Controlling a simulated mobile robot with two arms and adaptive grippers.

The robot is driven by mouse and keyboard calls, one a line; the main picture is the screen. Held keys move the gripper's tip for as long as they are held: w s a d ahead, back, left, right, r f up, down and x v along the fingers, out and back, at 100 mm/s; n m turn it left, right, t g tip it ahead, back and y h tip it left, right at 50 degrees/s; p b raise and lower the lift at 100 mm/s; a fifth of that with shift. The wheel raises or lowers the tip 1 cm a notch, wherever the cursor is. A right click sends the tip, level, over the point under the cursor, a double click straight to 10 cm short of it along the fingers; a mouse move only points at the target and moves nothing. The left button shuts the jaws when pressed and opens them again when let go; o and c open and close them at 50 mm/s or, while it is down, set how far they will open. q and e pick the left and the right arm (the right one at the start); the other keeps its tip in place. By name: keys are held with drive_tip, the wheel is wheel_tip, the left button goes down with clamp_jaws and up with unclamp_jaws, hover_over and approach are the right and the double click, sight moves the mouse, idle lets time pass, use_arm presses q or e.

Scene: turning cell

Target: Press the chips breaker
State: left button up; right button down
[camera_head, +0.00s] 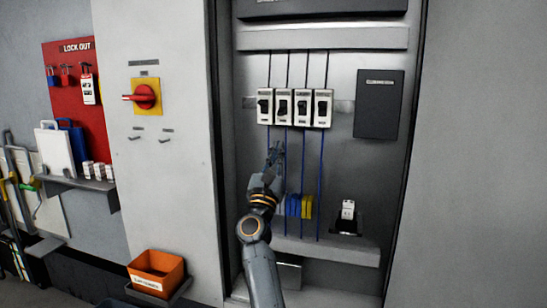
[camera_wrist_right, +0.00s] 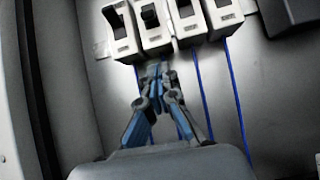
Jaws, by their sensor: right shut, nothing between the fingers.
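A row of several white breakers with dark levers is mounted in the open cabinet; the second from the left (camera_head: 283,107) is above my right gripper. Their labels are too small to read, so I cannot tell which is the chips breaker. My right gripper (camera_head: 276,149) is shut and empty, pointing up just below the row. In the right wrist view my right gripper (camera_wrist_right: 155,72) has its fingertips under the second breaker (camera_wrist_right: 152,25), seemingly apart from it. The lever positions are hard to tell. My left gripper is not in view.
Blue wires (camera_head: 321,165) run down from the breakers. A dark box (camera_head: 379,104) is on the panel to the right. A shelf (camera_head: 330,249) crosses below, with blue and yellow items (camera_head: 307,206). A red rotary switch (camera_head: 145,96) is on the wall left.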

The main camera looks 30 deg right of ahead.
sight(282, 111)
wheel_tip(282, 111, up, 6)
drive_tip(key=d+p, duration=0.1)
drive_tip(key=p, duration=0.2)
drive_tip(key=shift+w, duration=0.45)
drive_tip(key=shift+d+f, duration=0.1)
drive_tip(key=shift+w, duration=0.1)
